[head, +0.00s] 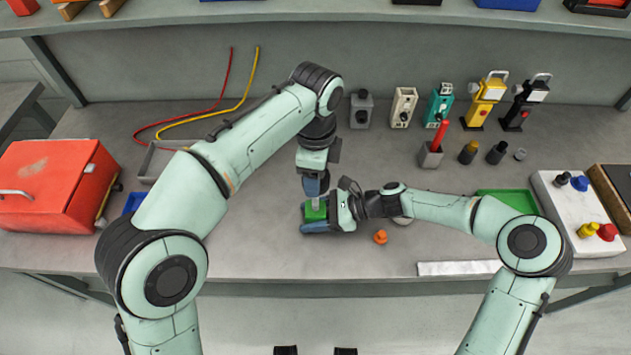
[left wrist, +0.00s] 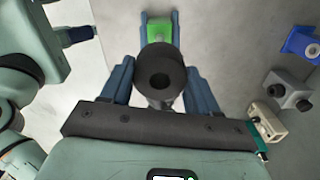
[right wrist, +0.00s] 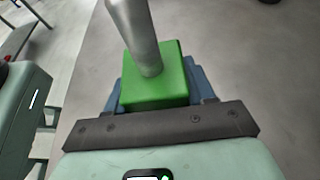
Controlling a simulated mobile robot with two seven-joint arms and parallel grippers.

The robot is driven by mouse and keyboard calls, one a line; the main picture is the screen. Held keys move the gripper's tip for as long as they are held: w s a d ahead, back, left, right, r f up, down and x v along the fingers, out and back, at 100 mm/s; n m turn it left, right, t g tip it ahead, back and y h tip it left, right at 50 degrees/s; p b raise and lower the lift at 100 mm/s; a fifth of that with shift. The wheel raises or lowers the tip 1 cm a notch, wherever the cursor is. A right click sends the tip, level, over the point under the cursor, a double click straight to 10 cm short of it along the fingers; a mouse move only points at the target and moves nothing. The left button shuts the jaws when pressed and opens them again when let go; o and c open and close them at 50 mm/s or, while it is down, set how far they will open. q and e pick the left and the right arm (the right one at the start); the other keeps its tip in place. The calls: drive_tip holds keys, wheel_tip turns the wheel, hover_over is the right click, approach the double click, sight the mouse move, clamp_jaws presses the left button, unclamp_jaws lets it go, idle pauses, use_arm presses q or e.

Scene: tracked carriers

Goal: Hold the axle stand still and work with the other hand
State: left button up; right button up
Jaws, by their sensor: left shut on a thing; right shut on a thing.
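The axle stand has a green block (head: 313,213) with a grey upright pin (head: 315,204). My right gripper (head: 318,228) is shut on the green block near the bench surface. In the right wrist view the blue fingers flank the block (right wrist: 157,92), and the grey pin (right wrist: 137,35) runs out of the top of the picture. My left gripper (head: 316,187) is directly above the stand, pointing down. In the left wrist view it is shut on a black round piece (left wrist: 160,74) with a dark hole. I cannot tell whether this piece touches the pin.
A small orange piece (head: 380,237) lies right of the stand. A green tray (head: 508,199) and a white board (head: 560,212) with coloured knobs are further right. A red toolbox (head: 50,188) stands left. Posts and the red-handled block (head: 431,157) line the back.

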drive_tip(key=o, duration=1.4)
drive_tip(key=shift+c, duration=0.2)
drive_tip(key=v, duration=1.2)
